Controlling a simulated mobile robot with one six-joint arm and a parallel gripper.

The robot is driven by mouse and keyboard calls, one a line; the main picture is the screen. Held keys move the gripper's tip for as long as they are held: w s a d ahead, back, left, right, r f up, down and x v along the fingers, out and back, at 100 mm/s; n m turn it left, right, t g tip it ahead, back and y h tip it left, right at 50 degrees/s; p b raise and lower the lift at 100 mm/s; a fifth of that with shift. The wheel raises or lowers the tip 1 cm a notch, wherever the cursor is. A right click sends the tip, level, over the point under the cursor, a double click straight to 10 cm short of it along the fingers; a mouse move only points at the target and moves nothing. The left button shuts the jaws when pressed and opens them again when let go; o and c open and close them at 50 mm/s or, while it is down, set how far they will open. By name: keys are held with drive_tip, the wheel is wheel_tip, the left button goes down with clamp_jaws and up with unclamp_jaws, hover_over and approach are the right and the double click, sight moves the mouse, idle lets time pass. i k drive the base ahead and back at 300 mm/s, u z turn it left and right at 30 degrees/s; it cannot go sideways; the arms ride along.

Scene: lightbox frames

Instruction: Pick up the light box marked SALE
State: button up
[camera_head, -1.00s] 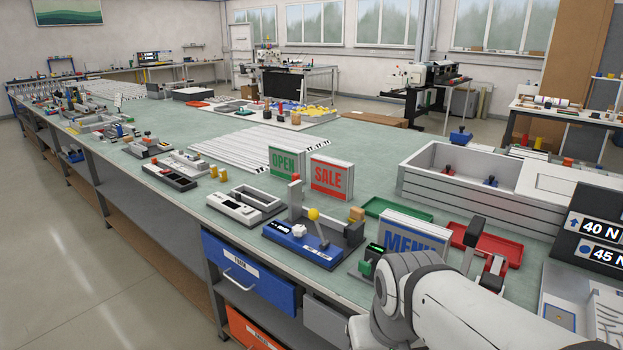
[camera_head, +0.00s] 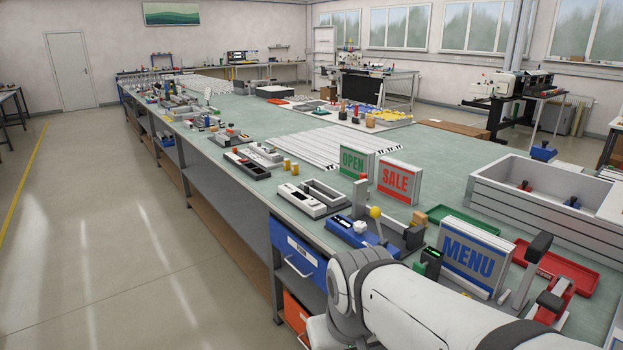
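The light box marked SALE (camera_head: 395,183) stands upright on the green workbench (camera_head: 450,146), with a red face and a pale frame. A green-faced light box marked OPEN (camera_head: 353,161) stands just left of it. A larger light box marked MENU (camera_head: 471,254) in blue stands nearer, to the right. My white arm reaches in from the bottom right, in front of the bench edge and well short of the SALE box. My gripper's fingertips cannot be made out, so I cannot tell its state.
A blue device with a yellow knob (camera_head: 375,212) and a grey block stand in front of the SALE box. A green tray (camera_head: 465,219) and a red tray (camera_head: 556,269) lie to the right. A large white box (camera_head: 540,200) stands behind them. White strips (camera_head: 320,145) lie behind the signs.

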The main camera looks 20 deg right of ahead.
sight(401, 181)
drive_tip(key=u, duration=1.1)
drive_tip(key=i, duration=2.65)
drive_tip(key=z, duration=3.3)
drive_tip(key=i, duration=1.05)
drive_tip(key=z, duration=0.05)
